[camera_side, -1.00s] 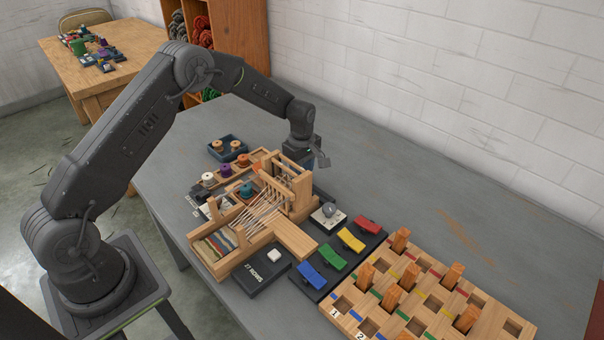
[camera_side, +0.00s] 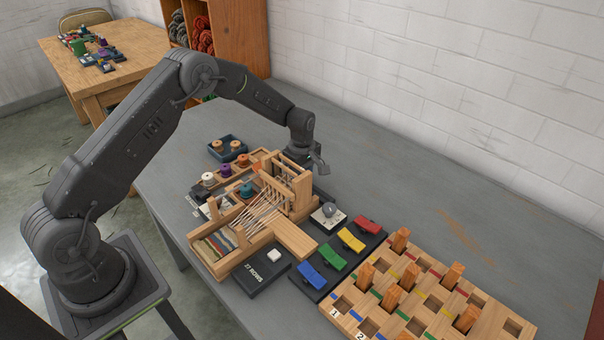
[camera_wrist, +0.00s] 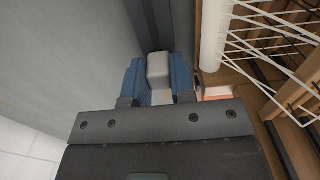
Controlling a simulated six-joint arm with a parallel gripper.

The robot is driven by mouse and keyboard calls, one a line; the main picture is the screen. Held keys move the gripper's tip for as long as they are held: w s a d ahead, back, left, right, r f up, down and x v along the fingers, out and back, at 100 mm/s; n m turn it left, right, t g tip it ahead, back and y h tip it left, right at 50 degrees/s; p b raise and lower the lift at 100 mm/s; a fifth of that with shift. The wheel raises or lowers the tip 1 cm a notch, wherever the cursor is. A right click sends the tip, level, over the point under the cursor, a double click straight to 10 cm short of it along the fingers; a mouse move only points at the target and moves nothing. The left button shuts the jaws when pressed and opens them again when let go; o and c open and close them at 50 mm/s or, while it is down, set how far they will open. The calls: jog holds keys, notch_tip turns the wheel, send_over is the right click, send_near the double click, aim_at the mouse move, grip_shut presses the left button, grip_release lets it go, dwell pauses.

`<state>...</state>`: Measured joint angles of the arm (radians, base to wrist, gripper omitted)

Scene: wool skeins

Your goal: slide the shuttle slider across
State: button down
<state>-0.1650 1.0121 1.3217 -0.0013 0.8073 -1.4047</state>
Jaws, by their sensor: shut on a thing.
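In the wrist view, my gripper (camera_wrist: 159,80) has its two blue fingers shut on a pale grey knob (camera_wrist: 159,66), the shuttle slider's handle by its look. A dark rail (camera_wrist: 147,25) runs from the knob toward the top of the picture. The wooden loom (camera_wrist: 295,170) with its white threads is close on the right. In the side view, my gripper (camera_side: 315,164) is low at the far side of the loom (camera_side: 207,259), by its upright frame. The knob and rail are hidden there.
Beside the loom are a tray of spools (camera_side: 228,150), a dark box with a white button (camera_side: 262,281), coloured pedals (camera_side: 351,241) and a dial (camera_side: 328,215). A wooden peg board (camera_side: 345,304) stands at front right. The grey table behind the loom is clear.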

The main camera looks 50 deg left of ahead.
aim_at(314, 190)
jog(key=d, duration=0.4)
jog(key=shift+d, duration=0.4)
jog(key=c, duration=1.2)
grip_release()
jog(key=shift+c, duration=0.2)
notch_tip(314, 190, up, 14)
